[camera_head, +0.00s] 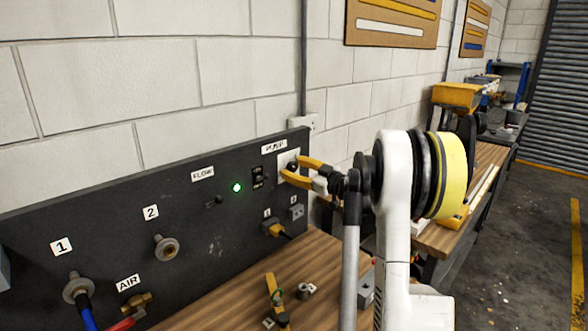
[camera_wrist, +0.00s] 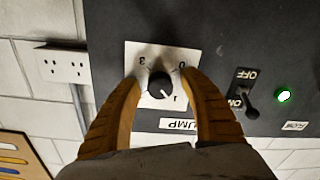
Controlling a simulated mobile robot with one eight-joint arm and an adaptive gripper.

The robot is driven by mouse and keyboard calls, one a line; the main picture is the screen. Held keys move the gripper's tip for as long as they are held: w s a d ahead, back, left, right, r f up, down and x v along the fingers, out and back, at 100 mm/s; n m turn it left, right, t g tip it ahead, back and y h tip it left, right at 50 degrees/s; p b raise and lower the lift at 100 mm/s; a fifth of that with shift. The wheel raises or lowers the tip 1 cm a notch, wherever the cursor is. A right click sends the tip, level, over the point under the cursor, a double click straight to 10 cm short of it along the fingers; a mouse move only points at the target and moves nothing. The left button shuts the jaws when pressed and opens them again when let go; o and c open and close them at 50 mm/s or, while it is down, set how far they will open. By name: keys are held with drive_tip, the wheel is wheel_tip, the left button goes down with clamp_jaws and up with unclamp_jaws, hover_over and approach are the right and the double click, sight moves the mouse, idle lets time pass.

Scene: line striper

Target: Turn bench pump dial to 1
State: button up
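The bench pump dial (camera_wrist: 160,86) is a black round knob on a white plate (camera_wrist: 133,52), above the PUMP label (camera_wrist: 178,125) in the upside-down wrist view. Marks 3, 0 and 1 show around it. Its white pointer line slants to the lower right, toward the 1. My gripper (camera_wrist: 163,76) has its yellow fingers on either side of the dial. A narrow gap shows between the dial and the right finger; contact at the left fingertip cannot be told. In the head view my gripper (camera_head: 288,168) reaches the plate and largely hides the dial.
An ON/OFF switch (camera_wrist: 250,98) and a lit green lamp (camera_head: 237,188) sit beside the dial on the dark panel (camera_head: 110,220). A plugged socket (camera_head: 270,228) is below. Small parts lie on the wooden bench (camera_head: 235,290). A wall socket (camera_wrist: 62,64) is near the panel's edge.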

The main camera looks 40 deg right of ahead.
drive_tip(key=s+d, duration=0.1)
drive_tip(key=s, duration=1.1)
drive_tip(key=shift+d, duration=0.15)
idle(0.3)
drive_tip(key=a+f+m+g+y, duration=0.3)
drive_tip(key=a+g, duration=0.5)
drive_tip(key=a, duration=2.3)
drive_tip(key=s+a+f+m+g+h, duration=0.1)
drive_tip(key=s+a+f, duration=0.3)
drive_tip(key=s, duration=0.5)
drive_tip(key=s+a+f+g+h+b, duration=0.1)
drive_tip(key=s+a+f+h, duration=0.2)
drive_tip(key=s+a, duration=0.4)
drive_tip(key=s, duration=0.2)
drive_tip(key=shift+s+f+m+g+h, duration=0.35)
drive_tip(key=shift+m+g+h, duration=0.05)
